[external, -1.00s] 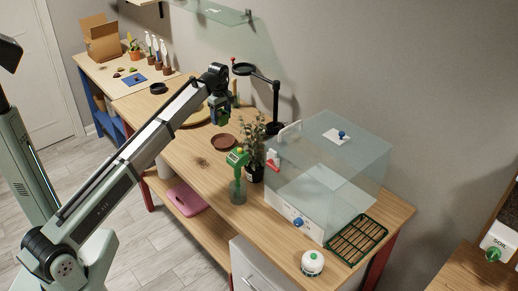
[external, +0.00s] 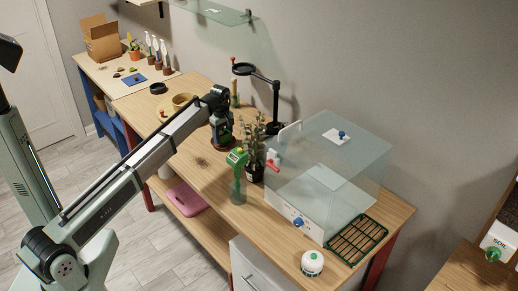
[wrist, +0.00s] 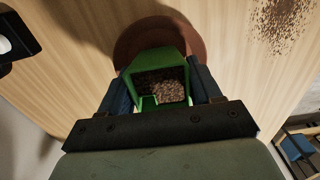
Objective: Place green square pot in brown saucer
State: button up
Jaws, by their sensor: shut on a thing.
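My gripper (external: 221,136) is shut on the green square pot, low over the table. In the wrist view the pot (wrist: 158,58) sits between the two fingers (wrist: 161,88), its open top facing the camera and brown soil inside. The brown saucer (wrist: 124,45) shows behind and around the pot's far side. In the external view the gripper hides most of the saucer and the pot. I cannot tell whether the pot's base touches the saucer.
A green-topped bottle (external: 237,180) and a leafy plant in a dark pot (external: 254,172) stand close on the right. A black stand (external: 275,105) rises behind. A clear box (external: 330,165) fills the table's right side.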

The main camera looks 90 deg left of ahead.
aim_at(223, 133)
jog(key=shift+f, duration=0.25)
jog(key=o, duration=0.8)
jog(key=shift+r, duration=0.1)
notch_tip(223, 133, up, 12)
jog(key=shift+r, duration=0.1)
dwell(0.6)
